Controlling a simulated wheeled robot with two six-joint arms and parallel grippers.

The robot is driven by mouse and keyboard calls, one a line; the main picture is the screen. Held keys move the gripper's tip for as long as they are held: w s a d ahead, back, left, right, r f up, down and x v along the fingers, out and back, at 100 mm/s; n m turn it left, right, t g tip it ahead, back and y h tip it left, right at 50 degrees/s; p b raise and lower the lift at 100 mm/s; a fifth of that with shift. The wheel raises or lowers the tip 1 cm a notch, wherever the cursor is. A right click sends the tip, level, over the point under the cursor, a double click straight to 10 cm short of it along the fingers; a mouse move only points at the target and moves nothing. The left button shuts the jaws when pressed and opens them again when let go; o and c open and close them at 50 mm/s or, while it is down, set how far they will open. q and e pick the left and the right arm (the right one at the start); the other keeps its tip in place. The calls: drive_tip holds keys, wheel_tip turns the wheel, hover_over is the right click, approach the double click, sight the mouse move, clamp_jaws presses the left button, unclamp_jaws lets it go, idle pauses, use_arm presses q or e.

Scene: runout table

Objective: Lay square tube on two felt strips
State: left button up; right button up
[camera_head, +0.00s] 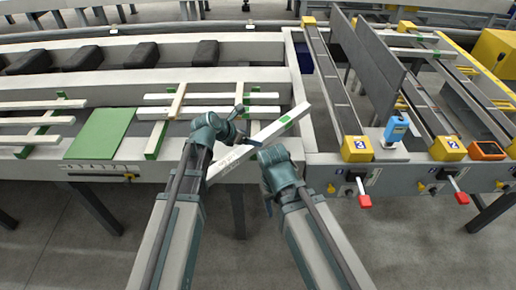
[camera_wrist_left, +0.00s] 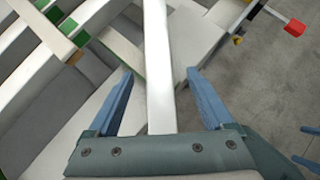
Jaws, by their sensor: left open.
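The white square tube (camera_head: 262,134) lies slantwise across the table front, its near end past the front edge. A green patch shows near its far end. In the left wrist view the tube (camera_wrist_left: 158,60) runs between the blue fingers of my left gripper (camera_wrist_left: 158,80), which is open with a gap on both sides. My left gripper (camera_head: 241,124) is over the tube in the head view. Green felt strips (camera_head: 154,141) show under other white tubes, left of my left gripper. My right gripper (camera_head: 268,205) is near the table's front edge, largely hidden by its arm.
More white tubes (camera_head: 205,97) lie across strips behind, with a tan stick (camera_head: 177,101) across them. A green mat (camera_head: 100,134) lies left. At right stand rails with yellow end blocks (camera_head: 357,148), a grey upright plate (camera_head: 368,65), a blue device (camera_head: 396,127) and red-handled levers (camera_head: 364,199).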

sight(257, 139)
use_arm(q)
drive_tip(key=shift+w+d+f, duration=0.3)
drive_tip(key=shift+f, duration=0.1)
use_arm(e)
drive_tip(key=shift+f, duration=0.4)
use_arm(q)
drive_tip(key=b+x, duration=0.3)
drive_tip(key=x, duration=0.2)
drive_tip(key=shift+w+b, duration=0.2)
drive_tip(key=shift+b, duration=0.1)
drive_tip(key=shift+r, duration=0.1)
use_arm(e)
wheel_tip(257, 139, down, 3)
drive_tip(key=shift+f, duration=0.15)
use_arm(q)
clamp_jaws()
